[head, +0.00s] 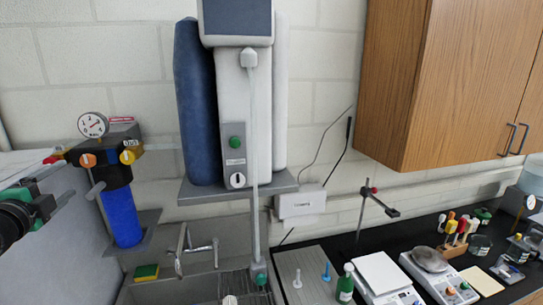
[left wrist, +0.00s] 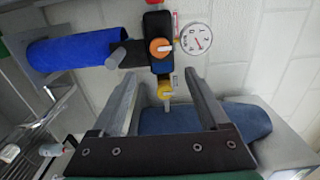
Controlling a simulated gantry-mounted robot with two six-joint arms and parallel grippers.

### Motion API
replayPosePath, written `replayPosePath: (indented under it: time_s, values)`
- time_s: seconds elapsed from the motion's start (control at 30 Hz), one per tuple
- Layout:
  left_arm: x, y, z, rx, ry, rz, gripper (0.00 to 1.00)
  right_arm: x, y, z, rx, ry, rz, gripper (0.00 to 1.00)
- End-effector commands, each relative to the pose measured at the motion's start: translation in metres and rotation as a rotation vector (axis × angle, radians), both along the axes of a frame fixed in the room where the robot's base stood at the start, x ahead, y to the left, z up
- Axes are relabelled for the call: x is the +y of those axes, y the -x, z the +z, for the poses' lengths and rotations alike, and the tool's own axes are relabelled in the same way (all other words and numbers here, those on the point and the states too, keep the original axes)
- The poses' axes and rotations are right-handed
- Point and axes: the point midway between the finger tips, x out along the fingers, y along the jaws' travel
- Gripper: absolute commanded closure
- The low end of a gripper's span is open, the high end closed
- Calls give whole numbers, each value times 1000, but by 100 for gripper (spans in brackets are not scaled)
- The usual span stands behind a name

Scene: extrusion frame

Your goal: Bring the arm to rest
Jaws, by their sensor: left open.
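My left gripper (head: 48,190) is at the left edge of the head view, raised in front of a pale grey panel and left of the regulator with the blue filter bowl (head: 121,214). In the left wrist view my left gripper (left wrist: 163,80) is open, with its two grey fingers spread apart and nothing between them in its grasp. The regulator's yellow knob (left wrist: 165,88) shows in the gap beyond the fingertips; I cannot tell how far away it is. My right gripper is not in view.
A pressure gauge (head: 92,125) tops the regulator. A wall unit with a blue cylinder (head: 196,105) stands over a sink with a faucet (head: 183,248). A wooden cabinet (head: 440,80) overhangs the right bench, which holds a scale (head: 430,260), a green bottle (head: 346,285) and tools.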

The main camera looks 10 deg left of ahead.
Motion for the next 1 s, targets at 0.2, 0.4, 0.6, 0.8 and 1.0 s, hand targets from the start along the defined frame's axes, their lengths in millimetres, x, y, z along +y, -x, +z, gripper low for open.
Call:
replayPosePath:
  time_s: [0.2, 0.4, 0.6, 0.8, 1.0]
  values:
    - [-118, -50, 1, -7, -6, -188, 22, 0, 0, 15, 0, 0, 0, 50]
    - [-282, -29, 68, -258, 64, -414, 22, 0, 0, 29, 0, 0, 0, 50]
    - [-385, 83, 152, -673, 570, -707, 22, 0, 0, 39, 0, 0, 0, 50]
    - [-379, 173, 193, -946, 1127, -958, 22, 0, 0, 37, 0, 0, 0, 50]
    - [-377, 173, 194, -948, 1381, -1032, 22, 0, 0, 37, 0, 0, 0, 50]
